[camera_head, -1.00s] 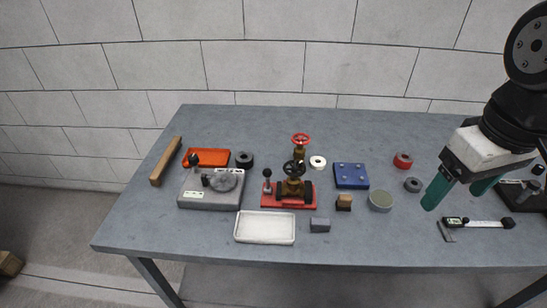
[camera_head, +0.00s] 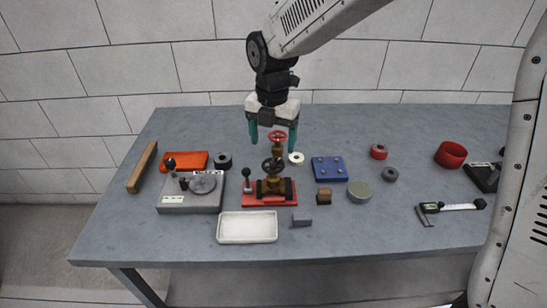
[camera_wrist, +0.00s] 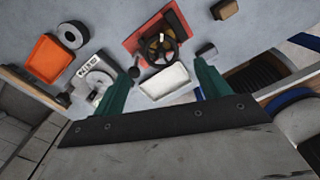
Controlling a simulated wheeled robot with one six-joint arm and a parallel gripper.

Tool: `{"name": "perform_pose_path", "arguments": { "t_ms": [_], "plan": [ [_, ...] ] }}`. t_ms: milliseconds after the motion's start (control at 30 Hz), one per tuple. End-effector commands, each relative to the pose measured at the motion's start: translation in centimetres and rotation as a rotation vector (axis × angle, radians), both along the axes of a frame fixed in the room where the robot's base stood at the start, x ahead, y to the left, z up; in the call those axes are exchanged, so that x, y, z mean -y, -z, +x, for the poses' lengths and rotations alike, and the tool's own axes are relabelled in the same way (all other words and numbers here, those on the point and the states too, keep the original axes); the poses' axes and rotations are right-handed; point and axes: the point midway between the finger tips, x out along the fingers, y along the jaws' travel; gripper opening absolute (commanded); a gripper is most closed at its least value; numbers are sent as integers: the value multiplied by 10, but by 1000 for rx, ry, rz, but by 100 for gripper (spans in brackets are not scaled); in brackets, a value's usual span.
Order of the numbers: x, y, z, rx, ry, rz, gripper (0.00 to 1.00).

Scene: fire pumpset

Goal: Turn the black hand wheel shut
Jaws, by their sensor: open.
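The black hand wheel (camera_head: 273,165) sits on a brass valve (camera_head: 272,185) fixed to a red base (camera_head: 256,199) near the middle of the table. A red hand wheel (camera_head: 277,135) stands higher on a brass stem just behind it. In the wrist view the black wheel (camera_wrist: 160,48) shows near the top centre, beyond the fingers. My gripper (camera_head: 273,148) points down with green fingers spread, empty. In the head view its fingers flank the red wheel and lie above the black one; I cannot tell the exact depth. In the wrist view the gripper (camera_wrist: 167,65) is open, apart from the wheel.
A black-knobbed lever (camera_head: 247,180) stands left of the valve on the red base. A grey machine (camera_head: 178,205), white tray (camera_head: 247,228), blue plate (camera_head: 329,169), brown block (camera_head: 324,196) and white ring (camera_head: 296,159) surround it.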

Motion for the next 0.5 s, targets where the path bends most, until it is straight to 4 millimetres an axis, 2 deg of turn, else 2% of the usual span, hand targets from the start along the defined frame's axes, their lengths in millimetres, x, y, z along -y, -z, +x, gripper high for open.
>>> {"name": "perform_pose_path", "arguments": {
  "t_ms": [233, 500],
  "plan": [
    [2, 42, -1, -4, 4, -1, 75],
    [1, 63, -1, -1, 6, 0, 75]
  ]
}}
